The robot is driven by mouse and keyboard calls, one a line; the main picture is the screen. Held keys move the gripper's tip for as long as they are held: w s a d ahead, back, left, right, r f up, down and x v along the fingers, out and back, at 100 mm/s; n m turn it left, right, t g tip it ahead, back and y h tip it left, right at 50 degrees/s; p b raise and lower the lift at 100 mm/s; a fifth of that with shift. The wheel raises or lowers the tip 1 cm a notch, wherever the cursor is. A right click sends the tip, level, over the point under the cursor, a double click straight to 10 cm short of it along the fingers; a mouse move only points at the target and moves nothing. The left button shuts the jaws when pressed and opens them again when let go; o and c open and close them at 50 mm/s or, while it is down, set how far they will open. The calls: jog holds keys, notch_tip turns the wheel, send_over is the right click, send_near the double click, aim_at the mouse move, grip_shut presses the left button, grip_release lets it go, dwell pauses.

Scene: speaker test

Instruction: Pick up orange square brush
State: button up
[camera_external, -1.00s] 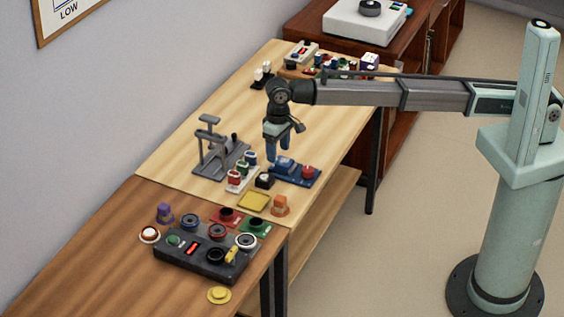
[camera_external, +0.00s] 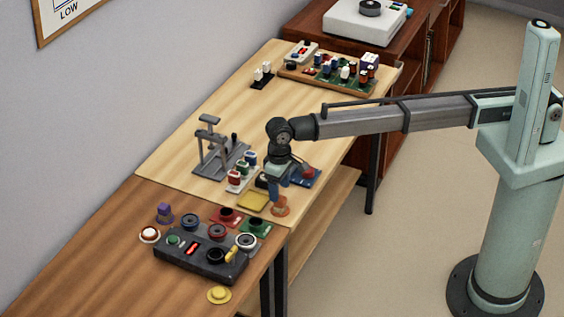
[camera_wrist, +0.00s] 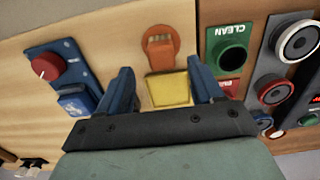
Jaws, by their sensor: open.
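The orange square brush (camera_external: 281,207) stands on the light wooden table near its front right corner. In the wrist view the orange brush (camera_wrist: 160,49) lies ahead of my gripper, between the lines of its two blue fingers. My gripper (camera_wrist: 160,86) is open and empty, and a yellow square pad (camera_wrist: 169,89) shows between its fingertips.
A blue block with a red knob (camera_wrist: 60,80) lies to the left in the wrist view. A green "CLEAN" holder (camera_wrist: 229,56) and a dark panel (camera_wrist: 277,62) with round parts lie to the right. A grey press stand (camera_external: 221,150) stands behind my gripper.

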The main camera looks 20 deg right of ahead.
jog(key=shift+s+f, duration=0.2)
jog(key=shift+f, duration=2.55)
jog(key=c, duration=1.1)
jog(key=shift+o, duration=0.2)
jog(key=shift+r, duration=0.15)
notch_tip(320, 180, up, 10)
jog(key=shift+f, duration=0.1)
